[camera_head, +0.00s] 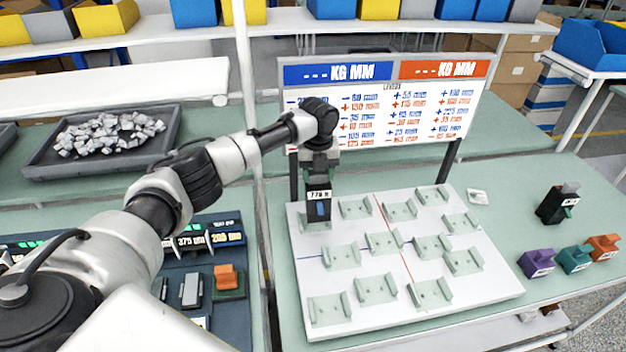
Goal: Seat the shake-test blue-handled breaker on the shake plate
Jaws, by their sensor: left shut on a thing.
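My left gripper (320,172) reaches in from the left and points down. It is shut on a dark breaker (318,206) with a blue handle on its front and a white label at its top. The breaker is upright at the back-left cradle (314,226) of the white shake plate (465,301). Its lower end meets the cradle in the picture; I cannot tell whether it rests in it or hangs just above. The other cradles on the plate, pale green, look empty. My right gripper is not in view.
A sign board (380,105) stands behind the plate. To the right are a black breaker (556,205) and purple (537,262), teal (574,258) and orange (604,247) blocks. A test unit (216,235) is at left. A dark tray (75,165) holds grey pieces. A white post rises left of the plate.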

